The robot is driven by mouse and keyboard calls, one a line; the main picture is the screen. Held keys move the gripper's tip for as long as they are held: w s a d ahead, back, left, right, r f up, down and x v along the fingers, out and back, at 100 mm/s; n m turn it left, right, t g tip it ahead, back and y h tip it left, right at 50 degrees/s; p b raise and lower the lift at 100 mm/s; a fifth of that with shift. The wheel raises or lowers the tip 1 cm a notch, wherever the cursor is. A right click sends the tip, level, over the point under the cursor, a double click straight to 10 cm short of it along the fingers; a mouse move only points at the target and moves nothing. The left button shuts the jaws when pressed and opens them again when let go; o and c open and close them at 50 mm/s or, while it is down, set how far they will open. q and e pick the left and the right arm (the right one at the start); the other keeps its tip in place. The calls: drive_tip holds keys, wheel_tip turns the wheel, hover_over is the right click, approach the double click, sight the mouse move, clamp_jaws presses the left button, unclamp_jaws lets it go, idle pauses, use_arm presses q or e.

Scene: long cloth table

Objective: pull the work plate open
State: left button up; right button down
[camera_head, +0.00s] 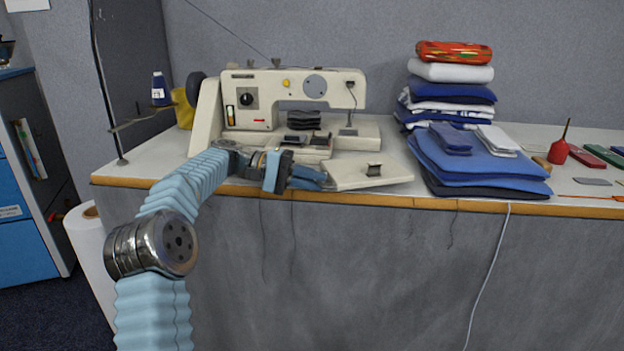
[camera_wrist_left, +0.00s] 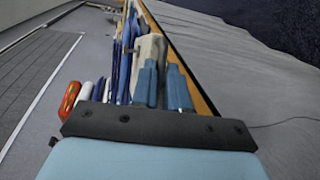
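The work plate (camera_head: 350,180) is a flat cream plate at the front of the cream sewing machine (camera_head: 265,98), near the table's front edge. A small dark knob (camera_head: 374,170) stands on it. My left gripper (camera_head: 322,178) is at the plate's left end, its blue fingers pointing right toward the knob. In the left wrist view the two fingers (camera_wrist_left: 163,82) stand a little apart, with the cream plate (camera_wrist_left: 150,45) beyond them. I see nothing held between them. Whether they touch the plate is unclear. My right gripper is not in view.
Folded blue cloths (camera_head: 475,170) lie just right of the plate, with a cloth stack (camera_head: 450,95) behind. A red oiler (camera_head: 558,150) stands farther right. A blue thread spool (camera_head: 158,90) is left of the machine. The space before the table is open.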

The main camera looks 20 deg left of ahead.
use_arm(q)
drive_tip(key=o, duration=0.3)
drive_tip(key=shift+p+v, duration=1.85)
drive_tip(key=shift+v, duration=5.05)
drive_tip(key=shift+o, duration=0.2)
drive_tip(key=shift+f, duration=0.1)
